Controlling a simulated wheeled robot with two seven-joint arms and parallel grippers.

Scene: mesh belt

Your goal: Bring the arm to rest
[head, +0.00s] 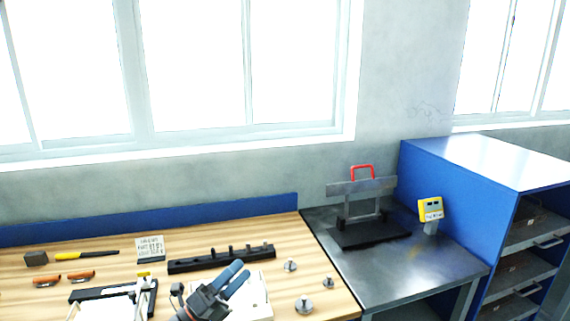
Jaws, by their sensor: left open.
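My left gripper (239,273) is at the bottom middle of the head view, over the front part of the wooden bench (210,238). Its two blue-grey fingers point up and to the right. They are a little apart, with nothing seen between them. A white flat thing (262,297) lies under and beside it, partly hidden by the gripper. My right gripper is not in view.
Behind the gripper is a black rack with pegs (222,259). Small metal pieces (304,305) stand to its right. A black frame (105,291), orange-handled pieces (80,275) and a sign (150,248) are left. A grey metal table (400,268) and blue cabinet (450,190) stand right.

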